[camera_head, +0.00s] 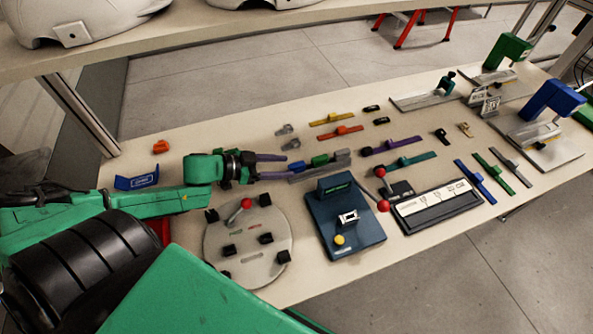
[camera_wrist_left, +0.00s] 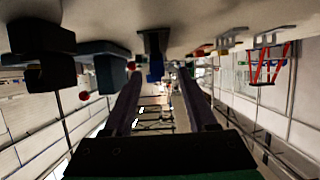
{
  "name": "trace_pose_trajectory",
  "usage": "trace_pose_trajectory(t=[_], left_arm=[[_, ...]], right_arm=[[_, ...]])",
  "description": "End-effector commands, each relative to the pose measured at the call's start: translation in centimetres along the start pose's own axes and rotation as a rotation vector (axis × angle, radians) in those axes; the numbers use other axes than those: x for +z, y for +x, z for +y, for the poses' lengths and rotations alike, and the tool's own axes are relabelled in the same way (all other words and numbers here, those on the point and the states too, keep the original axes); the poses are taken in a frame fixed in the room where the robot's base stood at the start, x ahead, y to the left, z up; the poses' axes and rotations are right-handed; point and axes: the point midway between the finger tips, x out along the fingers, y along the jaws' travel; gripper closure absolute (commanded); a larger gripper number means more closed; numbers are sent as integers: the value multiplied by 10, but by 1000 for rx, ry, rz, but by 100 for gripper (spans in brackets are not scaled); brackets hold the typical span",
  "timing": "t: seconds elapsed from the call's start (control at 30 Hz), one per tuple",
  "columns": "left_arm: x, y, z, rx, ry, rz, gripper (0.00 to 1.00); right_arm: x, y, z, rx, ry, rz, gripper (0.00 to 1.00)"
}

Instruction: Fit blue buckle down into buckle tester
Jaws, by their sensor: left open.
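A small blue buckle (camera_head: 297,166) sits at the left end of a grey rack (camera_head: 325,171), beside a green piece. My left gripper (camera_head: 287,166) is open, its two long fingers pointing right at the buckle's end of the rack. In the left wrist view the blue buckle (camera_wrist_left: 155,72) shows between and beyond the fingertips (camera_wrist_left: 160,78), with no clear contact. The likely buckle tester (camera_head: 352,248) is a dark blue box with a raised back, a white-framed slot piece and a yellow button. It stands in front of the rack. My right gripper is not in view.
A round grey plate (camera_head: 235,270) with black blocks and a red-knobbed lever stands left of the tester. A black labelled tray (camera_head: 438,210) and red-balled levers are to its right. Coloured strips (camera_head: 405,161) lie beyond. A blue holder (camera_head: 137,181) stands far left.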

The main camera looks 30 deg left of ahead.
Motion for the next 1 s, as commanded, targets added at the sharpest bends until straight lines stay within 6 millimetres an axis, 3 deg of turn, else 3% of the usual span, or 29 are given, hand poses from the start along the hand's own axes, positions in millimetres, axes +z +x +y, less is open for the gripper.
trace_pose_trajectory(t=[0.3, 0.6, 0.63, 0.77, 0.8, 1.0], left_arm=[[-4, 42, -1, -2, 3, 4, 43], [-3, 48, 0, 0, 0, 0, 43], [-3, 48, 0, 0, 0, 0, 46], [-3, 48, 0, 0, 0, 0, 96], [-3, 48, 0, 0, 0, 0, 100], [-3, 48, 0, 0, 0, 0, 100]], right_arm=[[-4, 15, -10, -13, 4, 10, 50], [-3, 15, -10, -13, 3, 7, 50], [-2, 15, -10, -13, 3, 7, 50], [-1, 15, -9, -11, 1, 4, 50], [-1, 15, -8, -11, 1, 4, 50], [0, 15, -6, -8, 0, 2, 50]])
